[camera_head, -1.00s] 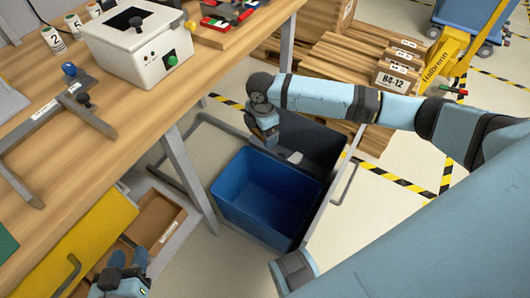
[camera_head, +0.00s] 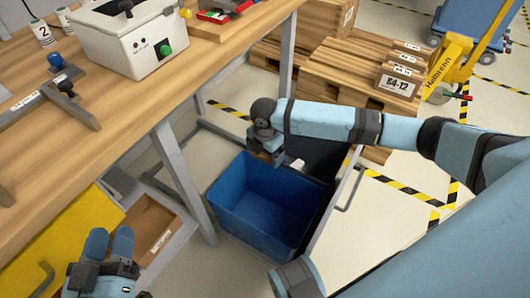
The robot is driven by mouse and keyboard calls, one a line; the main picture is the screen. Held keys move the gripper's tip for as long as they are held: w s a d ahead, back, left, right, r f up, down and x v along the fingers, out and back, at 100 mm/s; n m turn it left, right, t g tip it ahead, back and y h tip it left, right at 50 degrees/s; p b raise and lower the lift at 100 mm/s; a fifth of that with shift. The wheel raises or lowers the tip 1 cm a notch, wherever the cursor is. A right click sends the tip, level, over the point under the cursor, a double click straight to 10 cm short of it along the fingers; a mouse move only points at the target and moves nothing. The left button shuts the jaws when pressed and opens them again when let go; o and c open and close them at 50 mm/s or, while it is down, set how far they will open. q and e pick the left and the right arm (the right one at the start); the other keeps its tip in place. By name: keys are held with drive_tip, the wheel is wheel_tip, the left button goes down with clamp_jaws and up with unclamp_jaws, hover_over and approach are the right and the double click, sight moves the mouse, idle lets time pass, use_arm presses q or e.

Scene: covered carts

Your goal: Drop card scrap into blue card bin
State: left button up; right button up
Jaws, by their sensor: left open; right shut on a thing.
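The blue bin (camera_head: 262,212) stands on the floor right of the workbench, and its inside looks empty from here. My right gripper (camera_head: 277,159) points down over the bin's far rim. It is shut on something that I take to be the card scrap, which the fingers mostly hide. A small pale patch (camera_head: 298,164) shows just right of the fingers; I cannot tell if it is the scrap or part of the dark bin behind. My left gripper (camera_head: 110,246) is open and empty at the lower left, by the drawers.
A dark bin (camera_head: 325,157) stands behind the blue one, inside a grey metal frame (camera_head: 349,188). The wooden workbench (camera_head: 120,125) carries a white box (camera_head: 135,40). A yellow drawer (camera_head: 70,235) and an open wooden drawer (camera_head: 152,228) are under it. Pallets (camera_head: 345,75) stand behind.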

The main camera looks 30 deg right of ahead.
wheel_tip(320, 180, down, 2)
drive_tip(key=shift+f+b, duration=0.1)
drive_tip(key=shift+b, duration=0.5)
use_arm(q)
drive_tip(key=shift+s+d+r+t+h, duration=0.1)
drive_tip(key=shift+d+r+t+h, duration=0.2)
drive_tip(key=shift+d+r+h, duration=0.2)
use_arm(e)
drive_tip(key=o, duration=0.6)
drive_tip(key=shift+r+p, duration=0.85)
drive_tip(key=shift+r, duration=1.35)
use_arm(q)
drive_tip(key=shift+a+f+g+y+p, duration=0.4)
drive_tip(key=shift+a+f+y+p, duration=0.1)
drive_tip(key=shift+f, duration=0.3)
drive_tip(key=shift+a+f+g+y+p, duration=0.35)
drive_tip(key=shift+f+g+y+p, duration=0.15)
drive_tip(key=shift+f, duration=0.25)
drive_tip(key=shift+a+f+g+y+p, duration=0.3)
drive_tip(key=shift+a+f+y+p, duration=0.2)
drive_tip(key=shift+f, duration=0.3)
use_arm(e)
wheel_tip(320, 180, up, 9)
drive_tip(key=shift+r, duration=0.2)
use_arm(q)
drive_tip(key=shift+d, duration=0.1)
